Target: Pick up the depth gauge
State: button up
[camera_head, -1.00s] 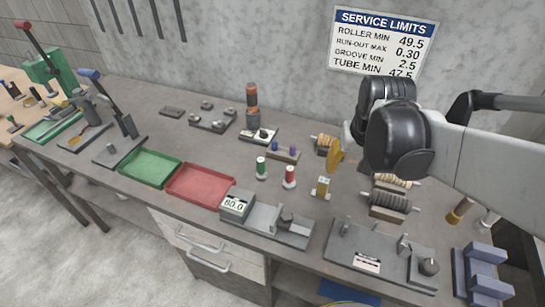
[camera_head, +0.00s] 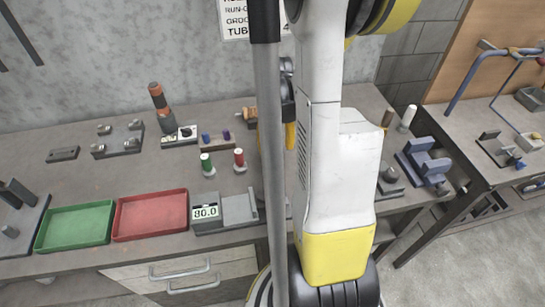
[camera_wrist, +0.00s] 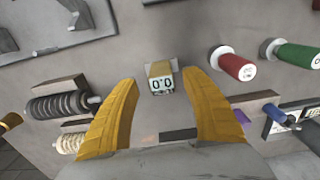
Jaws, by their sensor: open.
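The depth gauge (camera_wrist: 160,78) appears to be the small yellow block with a pale display reading 0.0 in the wrist view. It stands on the grey bench top, upper middle of that view. My gripper (camera_wrist: 160,88) is open, with its two yellow fingers to either side of the gauge in the picture. Nothing is held between them. I cannot tell the height of the fingertips above the gauge. In the head view my arm hides the gauge and most of my gripper.
A dark ribbed roller (camera_wrist: 60,105) is at left. The red tray (camera_head: 150,216), green tray (camera_head: 75,228) and 80.0 display unit (camera_head: 205,212) sit along the bench front.

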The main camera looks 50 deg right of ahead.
aim_at(274, 156)
notch_tip(274, 156, down, 5)
jog(key=shift+w+f+b, duration=0.1)
jog(key=shift+w+b, duration=0.05)
jog(key=shift+b, duration=0.95)
jog(key=shift+c, duration=0.5)
grip_shut()
